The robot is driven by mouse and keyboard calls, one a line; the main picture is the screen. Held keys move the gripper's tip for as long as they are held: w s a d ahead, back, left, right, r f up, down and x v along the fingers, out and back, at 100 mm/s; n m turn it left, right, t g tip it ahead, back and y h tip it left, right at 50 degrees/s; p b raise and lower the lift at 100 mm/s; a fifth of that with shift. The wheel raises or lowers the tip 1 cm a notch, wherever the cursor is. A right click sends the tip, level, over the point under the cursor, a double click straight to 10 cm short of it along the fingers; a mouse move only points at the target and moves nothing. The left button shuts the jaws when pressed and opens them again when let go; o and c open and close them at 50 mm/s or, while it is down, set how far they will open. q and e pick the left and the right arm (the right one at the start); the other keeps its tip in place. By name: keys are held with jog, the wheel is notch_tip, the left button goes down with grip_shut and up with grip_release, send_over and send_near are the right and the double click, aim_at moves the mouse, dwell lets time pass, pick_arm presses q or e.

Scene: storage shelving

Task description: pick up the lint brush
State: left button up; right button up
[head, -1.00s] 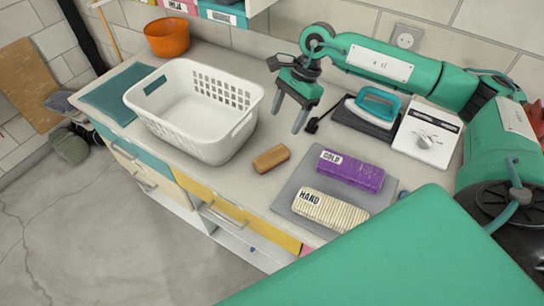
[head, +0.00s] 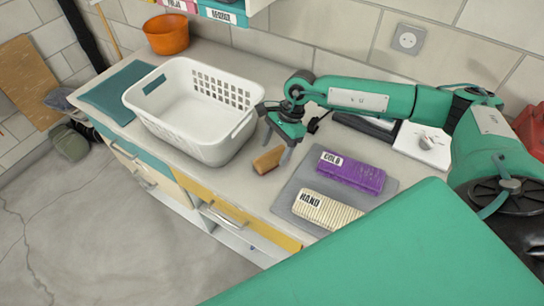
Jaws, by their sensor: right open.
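The lint brush looks to be the small brown wooden block (head: 266,161) on the counter, between the white basket and the grey mat. My right gripper (head: 278,147) is open, with its fingers pointing down at the block's upper right end. One finger is at the block's right side. I cannot tell whether the fingers touch it. Part of the block's far end is hidden by the gripper. My left gripper is not in view.
The white basket (head: 190,142) stands close on the left of the gripper. A grey mat (head: 287,201) holds a purple bundle (head: 350,172) and a cream bundle (head: 328,211). An orange bowl (head: 167,38) stands at the back left.

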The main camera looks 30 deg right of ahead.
aim_at(273, 155)
jog(key=p+x, duration=0.1)
jog(key=x, duration=0.2)
jog(key=shift+a+f, duration=0.1)
jog(key=shift+f, duration=0.25)
jog(key=shift+f, duration=0.1)
jog(key=c, duration=1.2)
